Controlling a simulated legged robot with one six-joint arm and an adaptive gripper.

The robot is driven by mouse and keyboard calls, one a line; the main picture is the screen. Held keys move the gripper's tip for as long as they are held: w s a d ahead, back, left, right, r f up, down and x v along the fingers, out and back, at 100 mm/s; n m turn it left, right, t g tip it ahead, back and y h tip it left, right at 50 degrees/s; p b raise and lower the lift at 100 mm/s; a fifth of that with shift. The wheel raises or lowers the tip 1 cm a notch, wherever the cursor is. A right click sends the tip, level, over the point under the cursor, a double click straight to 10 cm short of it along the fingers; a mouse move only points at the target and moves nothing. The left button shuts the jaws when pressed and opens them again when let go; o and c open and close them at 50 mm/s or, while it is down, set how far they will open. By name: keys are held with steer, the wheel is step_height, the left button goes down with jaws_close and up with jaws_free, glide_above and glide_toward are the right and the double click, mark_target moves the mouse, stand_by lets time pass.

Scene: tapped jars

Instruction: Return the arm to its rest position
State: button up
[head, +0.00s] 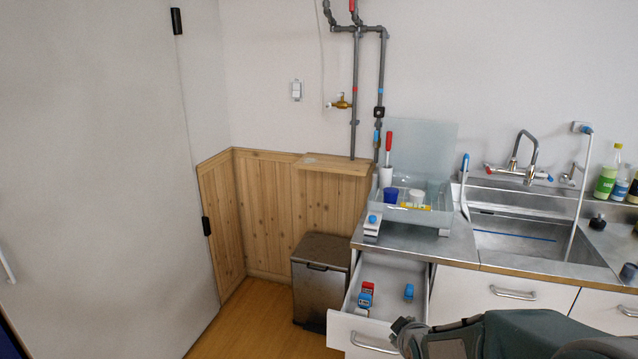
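My arm reaches in from the lower right corner of the head view, its links in front of the cabinet. My gripper (405,332) is at the arm's left end, beside the front right corner of the open drawer (385,268). Its fingers are small and partly hidden, so I cannot tell whether they are open or shut. Inside the drawer lie a red and blue item (366,293) and a blue item (409,292), both apart from my gripper.
A steel counter (400,238) holds a clear tray (425,216) with cups. A sink (535,240) with a faucet (520,160) is to the right, with bottles (608,175) beyond. A metal bin (320,270) stands left of the drawer. Wooden floor (245,325) is clear at the left.

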steer(key=s+a+r+m+g, duration=0.1)
steer(key=s+r+m, duration=0.3)
steer(key=s, duration=0.7)
steer(key=s+a+r+m+g, duration=0.1)
steer(key=s+r+m+g, duration=0.2)
steer(key=s+r, duration=0.4)
steer(key=s+m, duration=0.1)
steer(key=s, duration=0.4)
steer(key=shift+r+m+g, duration=0.35)
steer(key=shift+m+g, duration=0.05)
